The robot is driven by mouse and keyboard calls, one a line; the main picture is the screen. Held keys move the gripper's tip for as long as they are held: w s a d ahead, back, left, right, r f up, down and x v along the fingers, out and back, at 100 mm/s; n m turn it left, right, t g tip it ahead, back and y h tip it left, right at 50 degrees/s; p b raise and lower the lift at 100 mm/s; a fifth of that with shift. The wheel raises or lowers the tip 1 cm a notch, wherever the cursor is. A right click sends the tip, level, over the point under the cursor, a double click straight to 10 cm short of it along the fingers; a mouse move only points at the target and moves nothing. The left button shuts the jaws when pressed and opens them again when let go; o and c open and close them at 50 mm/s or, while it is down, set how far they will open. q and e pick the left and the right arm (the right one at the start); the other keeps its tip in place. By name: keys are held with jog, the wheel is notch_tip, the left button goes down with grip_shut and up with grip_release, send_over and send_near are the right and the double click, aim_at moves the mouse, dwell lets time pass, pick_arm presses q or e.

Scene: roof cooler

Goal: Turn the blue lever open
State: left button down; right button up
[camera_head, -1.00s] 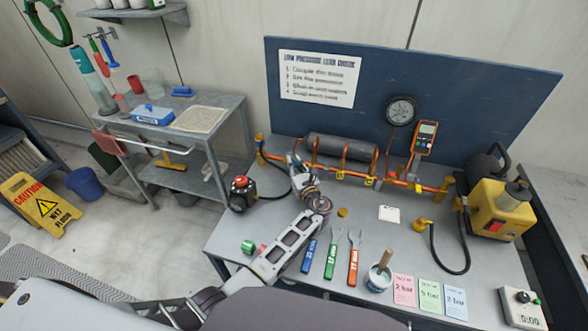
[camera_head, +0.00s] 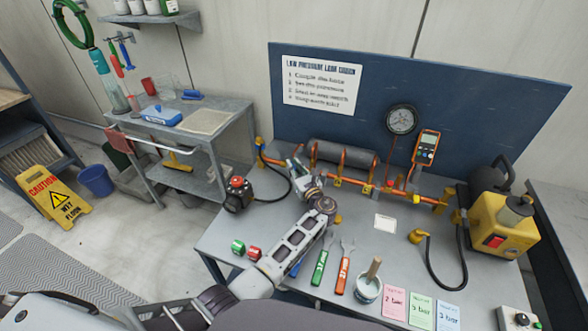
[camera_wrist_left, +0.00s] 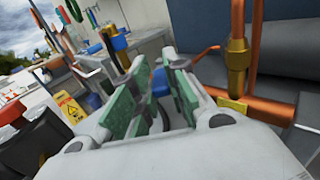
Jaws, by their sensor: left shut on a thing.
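The blue lever (camera_wrist_left: 160,82) shows as a small blue piece between the green finger pads in the left wrist view. My left gripper (camera_wrist_left: 155,92) is shut on it. In the head view my left gripper (camera_head: 294,166) reaches the left part of the orange pipe run (camera_head: 348,183), just below the grey cylinder (camera_head: 342,154), and hides the lever there. How far the lever is turned cannot be told. My right gripper is not in view.
A black hose (camera_head: 289,190) curves beside my gripper from a black device with a red knob (camera_head: 238,194). A gauge (camera_head: 401,120) and an orange meter (camera_head: 426,147) sit to the right. Green (camera_head: 319,268) and orange (camera_head: 343,275) tools lie near my forearm.

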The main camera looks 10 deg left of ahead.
pick_arm(q)
jog(key=c, duration=1.4)
grip_release()
jog(key=shift+r, duration=5.05)
